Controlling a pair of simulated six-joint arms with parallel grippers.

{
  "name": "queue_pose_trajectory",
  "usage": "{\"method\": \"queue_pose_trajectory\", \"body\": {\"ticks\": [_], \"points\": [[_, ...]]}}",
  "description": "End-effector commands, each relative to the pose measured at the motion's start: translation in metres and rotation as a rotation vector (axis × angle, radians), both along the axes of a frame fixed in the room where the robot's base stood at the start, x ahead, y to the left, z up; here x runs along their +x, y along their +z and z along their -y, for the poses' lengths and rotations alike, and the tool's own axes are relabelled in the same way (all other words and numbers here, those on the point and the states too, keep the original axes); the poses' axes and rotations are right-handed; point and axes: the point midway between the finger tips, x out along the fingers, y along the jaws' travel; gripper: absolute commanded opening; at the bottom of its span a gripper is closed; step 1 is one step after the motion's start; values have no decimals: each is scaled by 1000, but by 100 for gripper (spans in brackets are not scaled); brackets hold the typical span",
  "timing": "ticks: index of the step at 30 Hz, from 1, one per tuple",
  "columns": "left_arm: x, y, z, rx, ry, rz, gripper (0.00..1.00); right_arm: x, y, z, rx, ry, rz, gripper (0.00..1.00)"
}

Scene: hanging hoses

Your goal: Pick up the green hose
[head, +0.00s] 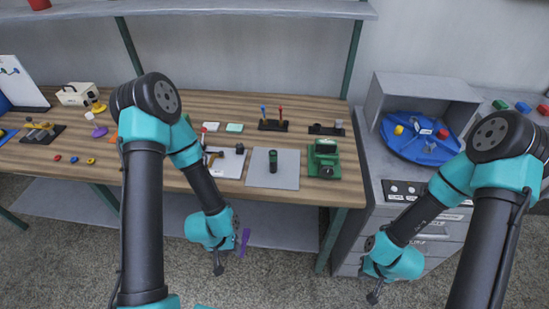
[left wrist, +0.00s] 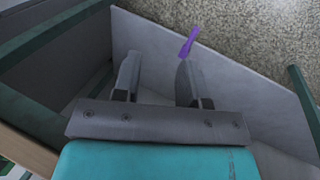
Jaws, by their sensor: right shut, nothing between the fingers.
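I cannot make out a green hose in either view. A short dark green upright cylinder (head: 272,161) stands on a grey square plate (head: 262,180) on the wooden table; I cannot tell whether it is a hose. My left gripper (head: 218,266) is in front of the table, below its top. In the left wrist view the left gripper (left wrist: 157,78) is open, with nothing between its fingers. My right gripper (head: 373,296) is shut and empty, low in front of the grey drawer cabinet.
A thin purple piece (head: 245,242) shows just right of the left gripper, also beyond a fingertip in the left wrist view (left wrist: 188,42). A green machine (head: 323,160) stands right of the plate. A blue round tray (head: 420,140) sits on the cabinet. A low grey shelf (head: 285,235) runs under the table.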

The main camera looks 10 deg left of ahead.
Motion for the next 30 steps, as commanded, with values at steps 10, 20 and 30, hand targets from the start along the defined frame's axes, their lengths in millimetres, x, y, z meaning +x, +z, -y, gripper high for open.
{"method": "queue_pose_trajectory", "body": {"ticks": [10, 20, 30], "points": [[0, 0, 0, 0, 0, 0, 39, 0, 0, 0, 0, 0, 0, 0], [0, 0, 0, 0, 0, 0, 60, 0, 0, 0, 0, 0, 0, 0], [13, 3, -6, -2, -22, 7, 60, 0, 0, 0, 0, 0, 0, 0]]}}
